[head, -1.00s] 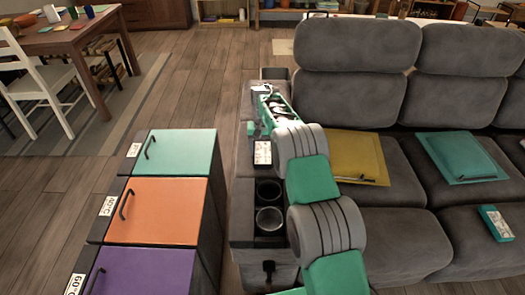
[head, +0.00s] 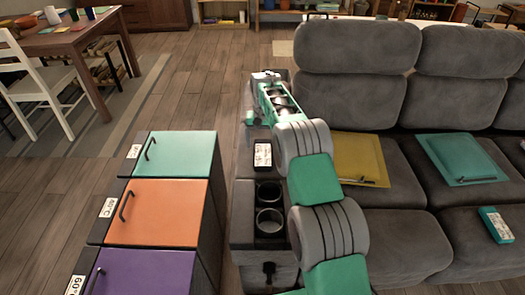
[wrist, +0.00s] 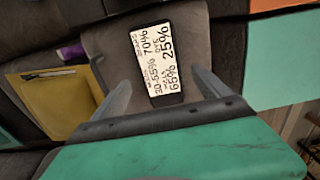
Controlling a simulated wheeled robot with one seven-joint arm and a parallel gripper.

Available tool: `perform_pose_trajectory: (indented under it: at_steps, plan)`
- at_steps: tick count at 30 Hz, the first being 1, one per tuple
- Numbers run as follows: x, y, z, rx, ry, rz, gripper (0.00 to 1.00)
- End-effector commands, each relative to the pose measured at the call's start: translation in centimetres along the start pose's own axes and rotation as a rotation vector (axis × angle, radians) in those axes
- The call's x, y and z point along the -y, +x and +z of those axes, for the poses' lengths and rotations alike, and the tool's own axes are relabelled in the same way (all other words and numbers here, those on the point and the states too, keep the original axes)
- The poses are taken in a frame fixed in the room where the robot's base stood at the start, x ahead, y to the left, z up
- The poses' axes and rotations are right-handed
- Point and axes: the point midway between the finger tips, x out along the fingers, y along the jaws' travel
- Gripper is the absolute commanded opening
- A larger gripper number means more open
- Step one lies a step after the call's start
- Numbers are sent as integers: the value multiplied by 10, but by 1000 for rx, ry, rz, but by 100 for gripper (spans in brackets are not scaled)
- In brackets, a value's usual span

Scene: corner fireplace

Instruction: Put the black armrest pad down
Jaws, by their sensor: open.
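The black armrest pad (head: 262,154) lies on the grey sofa's left armrest (head: 241,195), behind the cup holders, with a white label on top. In the wrist view the pad (wrist: 161,55) shows its printed label beyond and between my two fingers. My gripper (wrist: 161,78) is open, its fingers apart with nothing held between them. In the head view my gripper is mostly hidden by my wrist, over the far part of the armrest behind the pad.
Two cup holders (head: 269,208) are set into the armrest in front of the pad. A yellow folder (head: 359,158) and a teal folder (head: 462,158) lie on the seats. A cabinet with teal (head: 175,155), orange (head: 156,212) and purple lids stands left of the sofa.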

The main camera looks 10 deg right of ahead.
Motion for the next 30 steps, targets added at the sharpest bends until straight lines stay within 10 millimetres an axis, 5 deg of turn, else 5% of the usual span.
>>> perform_pose_trajectory:
  at_steps: [3,14,17,22,26,30]
  plan:
    - [0,-32,0,-2,0,0,86]
    - [-3,-92,16,-14,-16,-3,86]
    - [-10,-125,49,-38,-42,-8,86]
    - [-27,-164,139,-80,-98,-15,86]
    - [-42,-167,221,-114,-141,-19,86]
    - [-58,-146,308,-148,-185,-22,86]
